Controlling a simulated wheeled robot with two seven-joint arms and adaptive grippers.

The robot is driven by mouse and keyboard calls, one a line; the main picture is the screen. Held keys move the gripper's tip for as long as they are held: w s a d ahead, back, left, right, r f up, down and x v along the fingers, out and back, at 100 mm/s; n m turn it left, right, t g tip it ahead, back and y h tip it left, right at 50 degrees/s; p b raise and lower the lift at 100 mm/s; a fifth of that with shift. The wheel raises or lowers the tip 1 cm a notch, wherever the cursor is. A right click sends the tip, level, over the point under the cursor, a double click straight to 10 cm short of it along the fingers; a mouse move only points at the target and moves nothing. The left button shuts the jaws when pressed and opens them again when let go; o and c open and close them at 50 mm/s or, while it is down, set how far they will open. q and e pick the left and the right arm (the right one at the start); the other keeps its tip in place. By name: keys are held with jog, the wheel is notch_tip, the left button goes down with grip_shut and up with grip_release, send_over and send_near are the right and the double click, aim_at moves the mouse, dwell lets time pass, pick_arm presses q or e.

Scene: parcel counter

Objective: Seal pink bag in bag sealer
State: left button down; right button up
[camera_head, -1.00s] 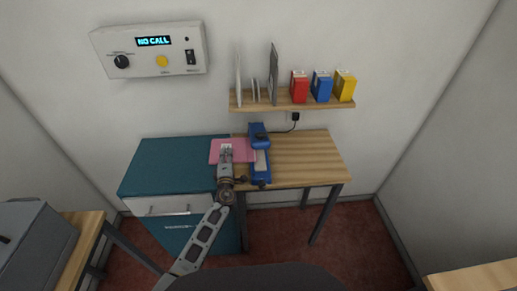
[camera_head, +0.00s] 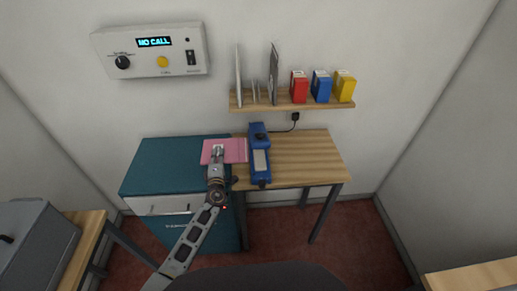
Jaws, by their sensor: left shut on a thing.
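The pink bag (camera_head: 236,150) lies flat at the seam between the teal cabinet top and the wooden table. My left gripper (camera_head: 217,152) is shut on the pink bag, over its left half. The blue bag sealer (camera_head: 259,140) stands on the table's left part, just right of the bag. The bag's right edge is close beside the sealer; I cannot tell whether they touch. My right gripper is not in view.
The teal cabinet (camera_head: 165,165) and the wooden table (camera_head: 305,160) have clear tops otherwise. A shelf (camera_head: 320,104) above holds red, blue and yellow boxes and upright plates. A control panel (camera_head: 150,50) reading NO CALL hangs on the wall.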

pick_arm(q)
jog(key=shift+a, duration=1.05)
jog(key=shift+s+a+f, duration=0.1)
jog(key=shift+s, duration=0.4)
jog(key=s, duration=0.2)
jog(key=s+a, duration=0.1)
jog(key=s, duration=0.1)
jog(key=shift+s+a+f, duration=0.1)
jog(key=shift+s+a, duration=0.1)
jog(key=shift+s, duration=0.2)
jog(key=s+a+r, duration=0.2)
jog(key=s+a, duration=0.1)
jog(key=s, duration=0.4)
jog(key=s+a+r, duration=0.1)
jog(key=s+a, duration=0.2)
jog(key=s, duration=0.5)
jog(key=shift+a+r, duration=0.3)
jog(key=shift+r, duration=0.1)
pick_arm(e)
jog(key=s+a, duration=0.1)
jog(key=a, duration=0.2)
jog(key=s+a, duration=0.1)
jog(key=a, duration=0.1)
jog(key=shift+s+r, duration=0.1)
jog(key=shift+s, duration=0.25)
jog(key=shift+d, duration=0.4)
